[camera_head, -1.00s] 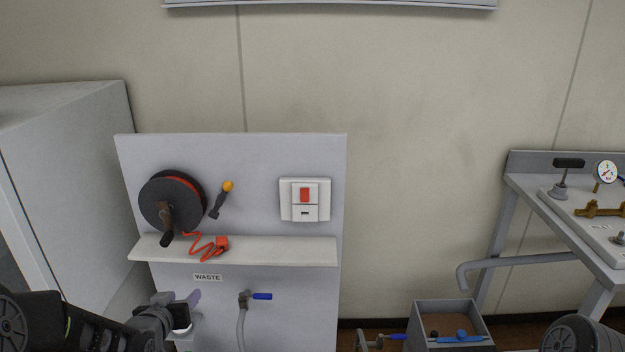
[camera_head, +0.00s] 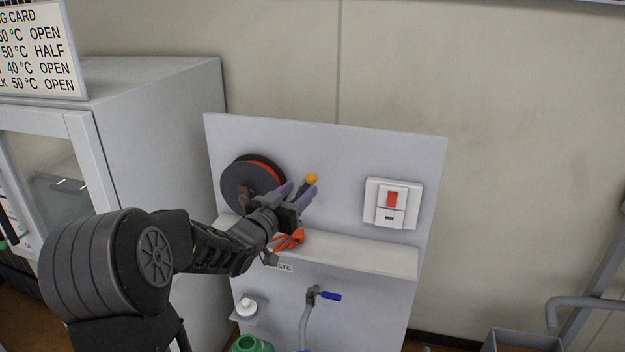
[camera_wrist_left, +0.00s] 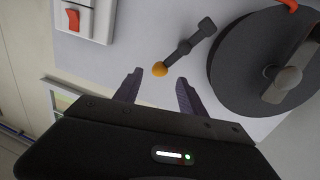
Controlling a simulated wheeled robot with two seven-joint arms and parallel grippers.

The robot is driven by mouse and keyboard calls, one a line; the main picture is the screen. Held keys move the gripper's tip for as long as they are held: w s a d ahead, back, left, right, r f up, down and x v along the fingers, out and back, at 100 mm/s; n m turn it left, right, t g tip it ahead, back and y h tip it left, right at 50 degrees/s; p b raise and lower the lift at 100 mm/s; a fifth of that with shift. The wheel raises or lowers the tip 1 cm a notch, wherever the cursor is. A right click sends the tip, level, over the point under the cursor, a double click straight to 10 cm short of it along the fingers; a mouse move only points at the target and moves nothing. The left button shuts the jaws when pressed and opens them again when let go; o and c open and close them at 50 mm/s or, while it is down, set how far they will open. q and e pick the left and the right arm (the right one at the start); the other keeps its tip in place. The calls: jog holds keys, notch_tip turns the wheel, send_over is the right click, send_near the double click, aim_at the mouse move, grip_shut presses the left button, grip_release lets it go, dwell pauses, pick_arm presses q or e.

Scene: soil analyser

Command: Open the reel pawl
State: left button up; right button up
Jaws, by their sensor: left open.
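The reel pawl (camera_wrist_left: 184,48) is a dark lever with an orange ball knob (camera_head: 312,179) on the grey panel, right of the reel. The black reel (camera_head: 248,183) holds a red cord and has a crank handle. My left gripper (camera_head: 301,193) is in front of the panel just below the knob and hides most of the lever in the head view. In the left wrist view its two fingers (camera_wrist_left: 157,90) are open, with the knob (camera_wrist_left: 160,69) seen between and just beyond their tips. Contact cannot be told. My right gripper is not in view.
A shelf (camera_head: 370,254) juts out below the reel with an orange-red plug (camera_head: 289,240) on it. A white switch plate (camera_head: 393,203) is to the right. A blue-handled tap (camera_head: 328,296) is below. A white cabinet (camera_head: 165,130) stands at left.

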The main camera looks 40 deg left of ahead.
aim_at(310, 183)
pick_arm(q)
jog(key=w, duration=0.4)
jog(key=w+a, duration=0.1)
jog(key=w, duration=0.1)
jog(key=shift+w+p, duration=0.4)
jog(key=shift+c, duration=0.3)
jog(key=shift+d, duration=0.1)
grip_shut()
jog(key=shift+d+f, duration=0.1)
jog(key=shift+f, duration=0.1)
dwell(0.4)
